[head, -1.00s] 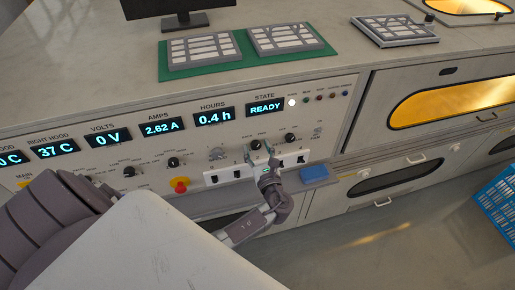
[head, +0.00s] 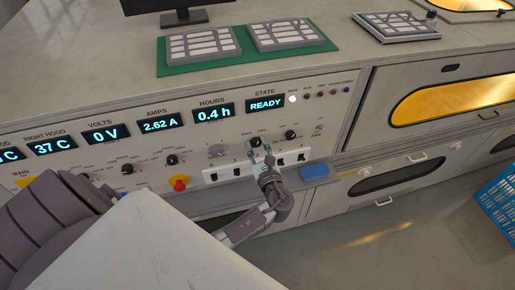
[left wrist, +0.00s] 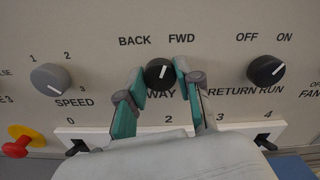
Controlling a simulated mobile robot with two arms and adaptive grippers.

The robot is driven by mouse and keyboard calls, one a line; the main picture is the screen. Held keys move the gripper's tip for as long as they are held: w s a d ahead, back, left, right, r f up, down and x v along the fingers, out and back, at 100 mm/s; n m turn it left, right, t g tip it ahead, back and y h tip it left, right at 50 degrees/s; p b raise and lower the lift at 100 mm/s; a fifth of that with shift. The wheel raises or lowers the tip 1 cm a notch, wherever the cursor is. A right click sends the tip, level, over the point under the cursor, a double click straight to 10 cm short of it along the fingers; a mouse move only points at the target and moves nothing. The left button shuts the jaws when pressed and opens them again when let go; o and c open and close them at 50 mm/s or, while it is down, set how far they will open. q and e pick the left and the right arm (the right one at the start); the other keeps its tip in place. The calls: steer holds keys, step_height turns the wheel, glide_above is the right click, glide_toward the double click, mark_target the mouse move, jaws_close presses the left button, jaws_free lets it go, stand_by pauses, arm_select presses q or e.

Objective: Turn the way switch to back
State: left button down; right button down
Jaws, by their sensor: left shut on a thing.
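The way switch (left wrist: 158,75) is a round black knob with a white pointer line, under the BACK and FWD labels in the left wrist view. Its pointer tilts slightly right of upright, toward FWD. The knob also shows small on the panel in the head view (head: 256,142). My left gripper (left wrist: 160,80) is shut on the knob, with one teal-padded fingertip on each side. In the head view my left gripper (head: 262,157) reaches up to the panel from below. My right gripper is not in view.
The black run knob (left wrist: 266,71) is to the right and the grey speed knob (left wrist: 50,79) to the left. A red button (head: 179,183) protrudes further left. A white numbered slot strip (left wrist: 245,134) lies below. A blue block (head: 315,172) sits right of the gripper.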

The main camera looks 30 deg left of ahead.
arm_select(q)
steer(key=n+b, duration=0.1)
steer(key=n, duration=0.1)
steer(key=n+b, duration=0.4)
steer(key=shift+f, duration=0.25)
steer(key=n+b, duration=0.2)
steer(key=b, duration=0.1)
steer(key=shift+n, duration=0.4)
steer(key=shift+r+n+b, duration=0.15)
steer(key=shift+n+b, duration=0.3)
steer(key=shift+n, duration=0.15)
steer(key=c, duration=0.8)
jaws_free()
steer(key=shift+r, duration=0.1)
steer(key=shift+o, duration=0.2)
steer(key=v, duration=1.2)
